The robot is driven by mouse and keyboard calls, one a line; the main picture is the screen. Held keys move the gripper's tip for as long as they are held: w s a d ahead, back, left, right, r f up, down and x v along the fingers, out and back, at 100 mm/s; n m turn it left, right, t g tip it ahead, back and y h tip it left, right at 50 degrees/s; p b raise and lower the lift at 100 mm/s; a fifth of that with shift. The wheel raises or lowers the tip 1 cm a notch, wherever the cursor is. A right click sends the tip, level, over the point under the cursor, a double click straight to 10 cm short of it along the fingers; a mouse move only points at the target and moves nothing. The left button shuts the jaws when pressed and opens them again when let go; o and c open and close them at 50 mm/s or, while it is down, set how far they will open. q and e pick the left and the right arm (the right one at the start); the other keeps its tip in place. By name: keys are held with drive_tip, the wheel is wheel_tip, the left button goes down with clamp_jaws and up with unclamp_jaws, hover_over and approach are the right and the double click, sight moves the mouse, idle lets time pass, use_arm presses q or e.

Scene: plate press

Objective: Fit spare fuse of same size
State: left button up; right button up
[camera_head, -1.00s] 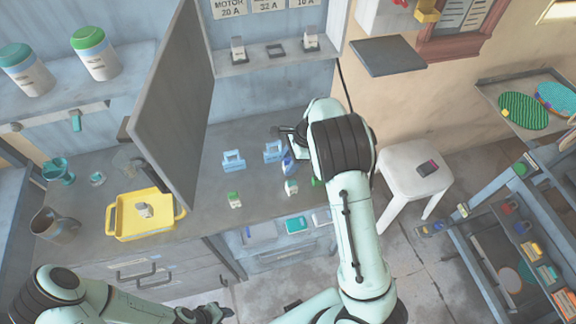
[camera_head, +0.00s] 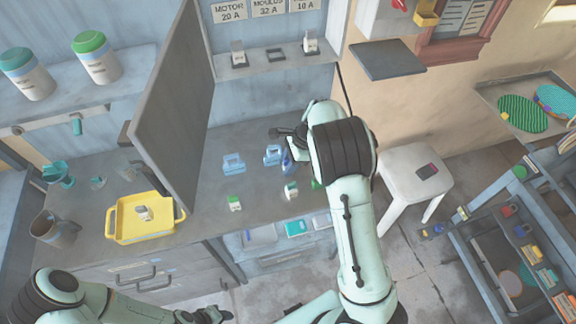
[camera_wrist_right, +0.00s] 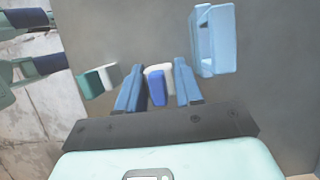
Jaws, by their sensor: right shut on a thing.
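My right gripper (camera_wrist_right: 158,90) is shut on a blue-and-white fuse (camera_wrist_right: 156,88); its fingers stand on both sides of it. Green-and-white fuses (camera_head: 235,203) (camera_head: 291,190) stand nearer the front. In the cabinet, the middle holder (camera_head: 275,52) under the 32 A label looks empty; the left (camera_head: 238,55) and right (camera_head: 310,43) ones hold white fuses. My left gripper (camera_head: 207,315) is low; its jaws are unclear.
A yellow tray (camera_head: 118,222) with a whitish fuse (camera_head: 143,213) is on the counter at left. The open grey cabinet door (camera_head: 172,110) stands between it and the pullers. A white stool (camera_head: 400,175) is right of my right arm.

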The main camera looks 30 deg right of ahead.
wheel_tip(320, 180, up, 17)
drive_tip(key=p, duration=0.2)
drive_tip(key=n+g, duration=0.4)
drive_tip(key=n, duration=0.6)
hover_over(288, 159)
drive_tip(key=a, duration=0.5)
wheel_tip(288, 159, down, 8)
drive_tip(key=a+f+n+h, duration=0.1)
drive_tip(key=f+n, duration=0.2)
drive_tip(key=s+a+f+n+g+h, duration=0.1)
drive_tip(key=f+n+h, duration=0.1)
drive_tip(key=n, duration=0.2)
drive_tip(key=s+a+f+n+h, duration=0.1)
drive_tip(key=f+n, duration=0.2)
drive_tip(key=shift+a+f+n, duration=0.2)
drive_tip(key=shift+f+n, duration=0.15)
drive_tip(key=shift+n, duration=0.05)
use_arm(q)
drive_tip(key=shift+t, duration=0.3)
drive_tip(key=w+r, duration=0.3)
drive_tip(key=shift+w, duration=0.25)
use_arm(e)
drive_tip(key=shift+r, duration=0.1)
